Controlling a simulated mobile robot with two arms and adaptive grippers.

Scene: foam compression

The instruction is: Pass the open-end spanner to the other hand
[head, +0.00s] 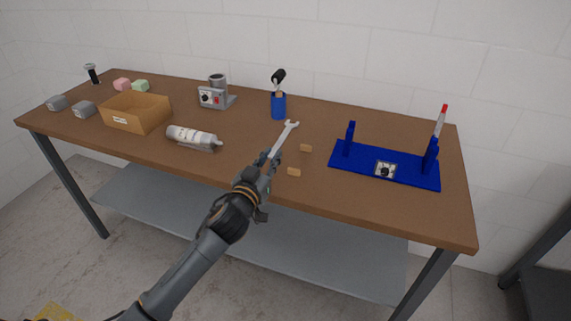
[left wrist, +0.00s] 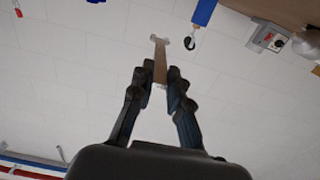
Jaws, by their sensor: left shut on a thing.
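The open-end spanner (head: 284,137) is a slim silver tool with a forked open end. My left gripper (head: 270,162) is shut on its lower part, and the forked end points away from the gripper, up and to the right in the head view. In the left wrist view the spanner (left wrist: 160,62) stands out between the two fingers of the left gripper (left wrist: 161,85). The part between the fingers is partly hidden. In the head view the spanner appears over the brown table (head: 250,152); its height above the top is hard to tell. My right gripper is not in view.
A blue fixture (head: 400,178) stands at the right, a blue holder (head: 278,106) behind. The table's front middle is clear.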

